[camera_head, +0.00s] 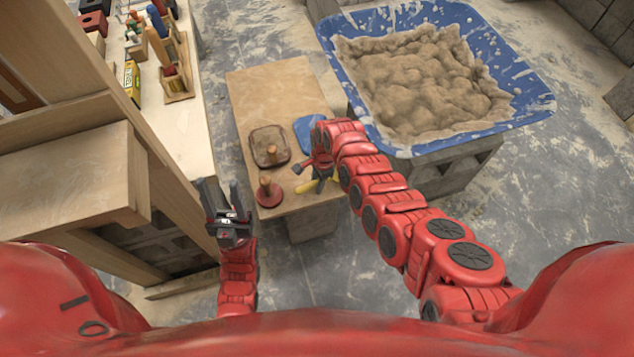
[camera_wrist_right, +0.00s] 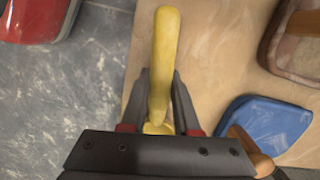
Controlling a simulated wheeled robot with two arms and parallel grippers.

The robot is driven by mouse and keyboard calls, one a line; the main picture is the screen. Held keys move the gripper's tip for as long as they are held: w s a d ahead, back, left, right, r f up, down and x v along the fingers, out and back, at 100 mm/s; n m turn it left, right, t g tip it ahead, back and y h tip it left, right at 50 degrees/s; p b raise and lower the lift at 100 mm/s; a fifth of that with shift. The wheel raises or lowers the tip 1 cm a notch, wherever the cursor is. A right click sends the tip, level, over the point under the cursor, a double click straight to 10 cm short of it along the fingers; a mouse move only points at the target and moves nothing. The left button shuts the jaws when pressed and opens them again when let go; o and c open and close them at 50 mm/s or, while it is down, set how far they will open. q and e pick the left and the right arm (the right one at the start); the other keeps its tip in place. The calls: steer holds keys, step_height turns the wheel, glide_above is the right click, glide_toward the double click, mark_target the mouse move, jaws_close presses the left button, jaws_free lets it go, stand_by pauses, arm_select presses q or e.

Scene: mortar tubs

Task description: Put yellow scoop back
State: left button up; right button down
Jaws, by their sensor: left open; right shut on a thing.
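The yellow scoop (camera_head: 306,187) is at the near end of a low wooden table (camera_head: 262,90). My right gripper (camera_head: 318,178) is shut on it. In the right wrist view the long yellow handle (camera_wrist_right: 164,60) runs up from between the fingers of my right gripper (camera_wrist_right: 161,100). A bit of yellow also shows low between them, and the rest is hidden by the gripper. I cannot tell whether the scoop touches the table top. My left gripper (camera_head: 226,200) is open and empty, left of the low table, fingers pointing away from me.
On the low table are a red round tool with a wooden handle (camera_head: 268,193), a brown-rimmed flat piece (camera_head: 269,149) and a blue tool (camera_head: 308,128). A blue tub (camera_head: 508,68) of mortar stands at the right. A workbench (camera_head: 185,130) with tools is at the left.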

steer(key=shift+f, duration=0.25)
steer(key=c, duration=0.6)
jaws_free()
steer(key=shift+r, duration=0.1)
steer(key=shift+o, duration=0.2)
steer(key=shift+r, duration=0.45)
step_height(320, 180, up, 16)
steer(key=w+d+p, duration=0.1)
steer(key=d+p, duration=0.1)
steer(key=p, duration=0.1)
steer(key=shift+r, duration=0.15)
steer(key=shift+w, duration=0.15)
